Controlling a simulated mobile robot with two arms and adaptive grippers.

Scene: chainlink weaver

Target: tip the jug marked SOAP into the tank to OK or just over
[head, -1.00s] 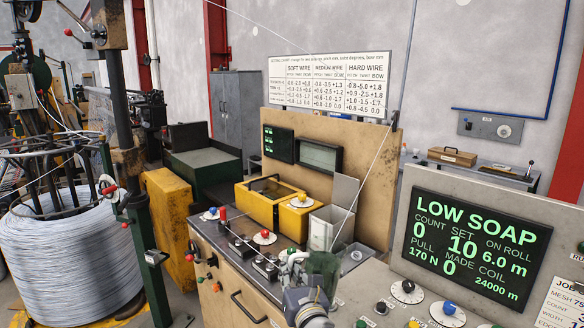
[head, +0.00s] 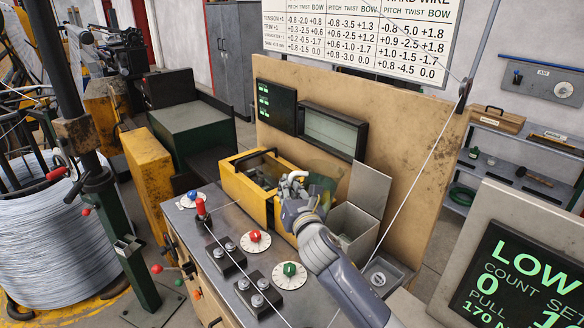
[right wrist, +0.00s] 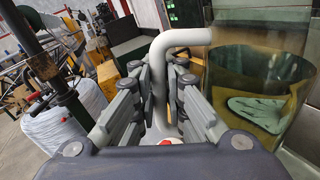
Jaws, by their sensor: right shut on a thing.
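My right gripper (head: 296,190) is shut on the bent grey handle of a see-through jug. In the head view the dark green jug (head: 322,184) shows just right of the fingers, partly hidden by them. In the right wrist view the handle (right wrist: 184,38) rises between the fingers, and the jug (right wrist: 250,70) holds yellow-green liquid. No SOAP mark is readable. An open grey box (head: 357,222) with a raised lid, probably the tank, stands right of the jug. Its level and any OK mark cannot be read. My left gripper is not in view.
A yellow box (head: 236,195) with an open top is left of the jug. Red (head: 254,240) and green (head: 290,274) knobs sit on the bench in front. A thin wire slants down past the grey box. A screen (head: 520,275) is at right.

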